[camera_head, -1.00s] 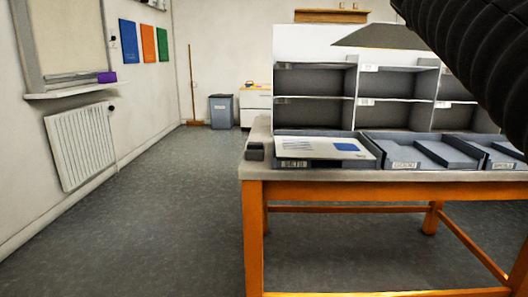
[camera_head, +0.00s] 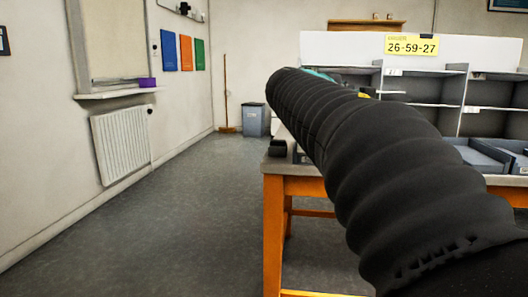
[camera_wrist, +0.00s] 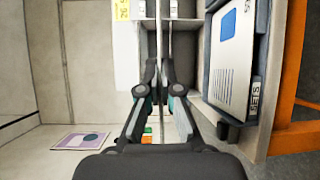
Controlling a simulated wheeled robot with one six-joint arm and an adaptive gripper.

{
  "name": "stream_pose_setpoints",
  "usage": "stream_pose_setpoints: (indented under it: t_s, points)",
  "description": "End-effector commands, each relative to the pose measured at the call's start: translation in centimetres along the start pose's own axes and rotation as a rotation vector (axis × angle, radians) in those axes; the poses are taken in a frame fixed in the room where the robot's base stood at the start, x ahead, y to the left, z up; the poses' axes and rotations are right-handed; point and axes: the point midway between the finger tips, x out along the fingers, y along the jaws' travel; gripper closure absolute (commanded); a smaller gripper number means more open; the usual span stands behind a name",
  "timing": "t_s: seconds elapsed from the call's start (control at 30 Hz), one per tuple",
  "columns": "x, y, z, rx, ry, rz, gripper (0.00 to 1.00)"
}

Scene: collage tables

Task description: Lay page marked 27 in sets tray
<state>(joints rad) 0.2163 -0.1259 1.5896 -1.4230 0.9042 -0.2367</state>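My gripper (camera_wrist: 159,75) has its fingertips drawn close together, with a thin sheet (camera_wrist: 158,35) seen edge-on between them. Its face and number are hidden. The tray labelled SETS (camera_wrist: 254,98) is to the right of my fingers in the wrist view. A pale page with a blue square (camera_wrist: 230,55) lies in that tray; no number can be read on it. In the head view my arm hides most of this tray and my gripper, of which only a teal bit shows.
A yellow sign (camera_head: 411,46) reading 26-59-27 is on the white board above the grey shelf unit (camera_head: 412,88). Another grey tray (camera_head: 480,160) stands on the table to the right. A small dark block (camera_head: 277,148) sits at the table's left corner. The floor to the left is clear.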

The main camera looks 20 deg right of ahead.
Motion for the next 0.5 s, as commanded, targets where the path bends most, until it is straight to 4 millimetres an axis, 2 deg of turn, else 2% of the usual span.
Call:
stream_pose_setpoints:
  t_s: [0.03,0.2,0.33,0.5]
  points:
    - [1.4,-3.2,-0.3,0.000,-0.048,0.000,1.00]
    - [4.7,-9.4,-0.6,0.034,-0.183,0.022,1.00]
    - [6.3,-12.4,-0.8,0.052,-0.240,0.038,1.00]
    - [7.2,-13.9,-0.9,0.065,-0.266,0.048,1.00]
